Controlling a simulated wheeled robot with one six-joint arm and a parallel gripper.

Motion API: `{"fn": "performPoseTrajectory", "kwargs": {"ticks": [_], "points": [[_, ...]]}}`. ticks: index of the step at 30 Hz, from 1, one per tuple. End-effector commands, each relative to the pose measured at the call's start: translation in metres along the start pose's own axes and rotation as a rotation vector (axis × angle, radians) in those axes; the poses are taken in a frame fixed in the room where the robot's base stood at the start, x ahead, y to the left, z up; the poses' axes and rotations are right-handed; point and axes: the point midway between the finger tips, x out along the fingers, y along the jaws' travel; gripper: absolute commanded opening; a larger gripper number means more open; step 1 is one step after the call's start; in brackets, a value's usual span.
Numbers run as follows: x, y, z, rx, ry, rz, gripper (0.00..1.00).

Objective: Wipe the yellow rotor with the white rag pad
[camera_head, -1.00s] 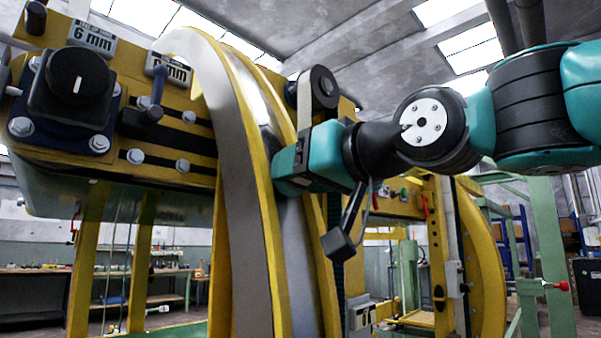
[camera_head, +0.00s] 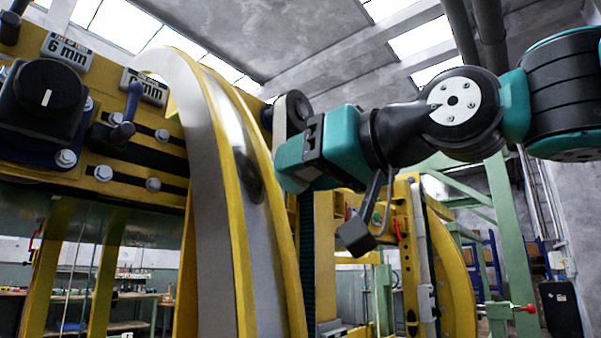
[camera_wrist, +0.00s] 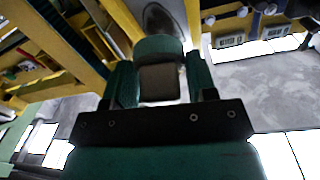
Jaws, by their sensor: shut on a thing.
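The yellow rotor (camera_head: 240,250) is a large upright ring with yellow rims and a silver-grey band, left of centre in the head view. A dark oval patch (camera_head: 247,175) lies on its band, and a dark patch also shows at the top of the wrist view (camera_wrist: 160,20). My gripper (camera_head: 283,168) is just right of the rotor's rim. In the wrist view its two teal fingers are shut on a pale, shaded block, which seems to be the rag pad (camera_wrist: 160,83). A teal rounded piece sits beyond it. Contact with the rotor cannot be told.
A yellow panel with a black knob (camera_head: 47,97), a lever (camera_head: 127,115) and bolts stands left of the rotor. A grey roller (camera_head: 292,110) is behind my gripper. A yellow frame and green posts (camera_head: 505,230) stand at the right.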

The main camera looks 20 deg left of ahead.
Motion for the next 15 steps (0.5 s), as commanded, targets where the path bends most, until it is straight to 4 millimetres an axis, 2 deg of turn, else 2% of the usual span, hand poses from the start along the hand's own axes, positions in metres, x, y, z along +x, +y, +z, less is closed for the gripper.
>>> {"fn": "performPoseTrajectory", "kwargs": {"ticks": [8,15], "points": [[-0.003,0.0,-0.002,0.0,0.002,0.0,0.33],[-0.022,0.0,-0.01,-0.001,0.003,0.001,0.33]]}}
